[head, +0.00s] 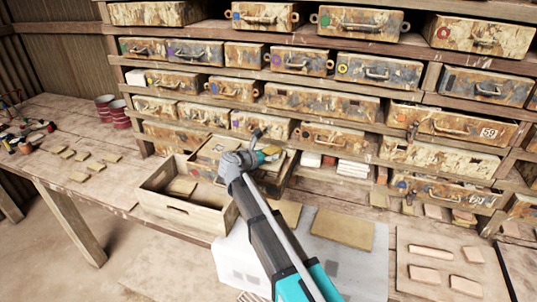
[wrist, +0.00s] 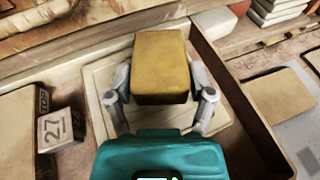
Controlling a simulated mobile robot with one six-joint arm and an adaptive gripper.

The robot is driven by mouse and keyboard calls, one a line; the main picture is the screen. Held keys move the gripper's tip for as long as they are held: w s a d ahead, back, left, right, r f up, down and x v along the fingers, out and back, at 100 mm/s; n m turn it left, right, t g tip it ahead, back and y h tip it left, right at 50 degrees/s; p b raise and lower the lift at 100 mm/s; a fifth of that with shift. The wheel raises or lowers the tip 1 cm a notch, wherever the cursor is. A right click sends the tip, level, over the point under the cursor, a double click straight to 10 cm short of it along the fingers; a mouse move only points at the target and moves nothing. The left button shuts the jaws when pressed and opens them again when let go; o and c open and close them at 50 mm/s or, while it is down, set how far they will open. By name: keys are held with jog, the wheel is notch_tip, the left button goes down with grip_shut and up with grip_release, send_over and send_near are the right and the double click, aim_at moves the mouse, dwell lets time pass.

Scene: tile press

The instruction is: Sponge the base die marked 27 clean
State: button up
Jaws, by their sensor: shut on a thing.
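My gripper (wrist: 160,88) is shut on a yellow-brown sponge block (wrist: 161,66), with one grey finger on each side of it. The sponge is over a pale, flat slab with a stepped edge (wrist: 102,76) inside a wooden box (wrist: 216,66). I cannot tell whether the sponge touches the slab.
An open wooden crate (head: 172,207) with a yellow-brown piece in it stands left of the box. White blocks (head: 353,168) are stacked to the right. A grey mat with a tan sheet (head: 342,229) lies in front. Shelves of worn drawers (head: 320,102) rise close behind.

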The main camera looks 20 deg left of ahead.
jog(key=shift+s+f, duration=0.15)
jog(key=shift+s, duration=1.3)
jog(key=shift+w, duration=0.15)
jog(key=shift+w, duration=1.35)
jog(key=shift+s, duration=1.5)
jog(key=shift+w, duration=0.1)
jog(key=shift+w, duration=1.4)
